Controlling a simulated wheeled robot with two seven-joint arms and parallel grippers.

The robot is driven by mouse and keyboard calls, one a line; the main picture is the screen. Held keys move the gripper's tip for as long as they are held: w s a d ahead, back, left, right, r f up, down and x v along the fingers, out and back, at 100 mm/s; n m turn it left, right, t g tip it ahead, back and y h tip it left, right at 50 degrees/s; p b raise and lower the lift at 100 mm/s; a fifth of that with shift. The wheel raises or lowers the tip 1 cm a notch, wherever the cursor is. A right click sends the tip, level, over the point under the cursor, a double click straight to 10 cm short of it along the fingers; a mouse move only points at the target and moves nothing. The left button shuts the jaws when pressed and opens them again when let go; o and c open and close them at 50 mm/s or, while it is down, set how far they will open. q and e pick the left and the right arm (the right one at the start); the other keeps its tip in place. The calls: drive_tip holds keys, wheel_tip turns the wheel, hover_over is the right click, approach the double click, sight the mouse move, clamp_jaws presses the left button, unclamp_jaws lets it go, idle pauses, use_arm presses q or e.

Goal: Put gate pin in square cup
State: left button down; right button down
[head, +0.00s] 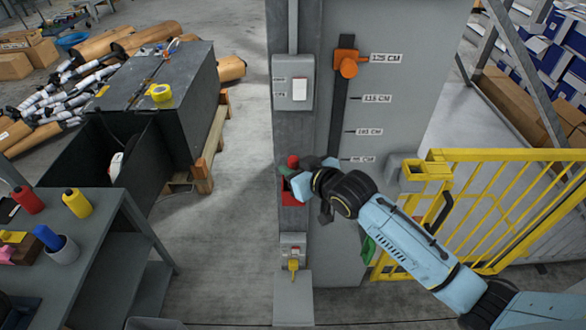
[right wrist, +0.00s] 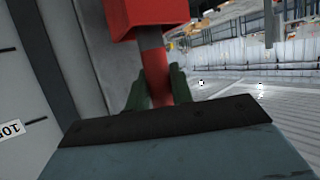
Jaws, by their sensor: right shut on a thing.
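The gate pin is red; its round top (head: 293,161) shows in the head view, just above my right gripper (head: 290,176). In the right wrist view the pin's red shaft (right wrist: 154,70) stands between the green fingers, which are shut on it. The red square cup (head: 292,196) is fixed to the grey post, just below the gripper. The cup also shows at the top of the right wrist view (right wrist: 150,14), where the shaft meets its edge. I cannot tell how deep the pin sits in it. My left gripper is not in view.
The grey post carries a switch box (head: 292,82) above and a yellow plug (head: 293,265) below. An orange slider (head: 346,64) is on a height scale to the right. A yellow gate (head: 500,157) stands at the right. A bench with bottles (head: 76,204) is at the left.

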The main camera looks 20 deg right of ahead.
drive_tip(key=shift+f, duration=0.15)
drive_tip(key=c, duration=1.2)
unclamp_jaws()
drive_tip(key=shift+c, duration=0.2)
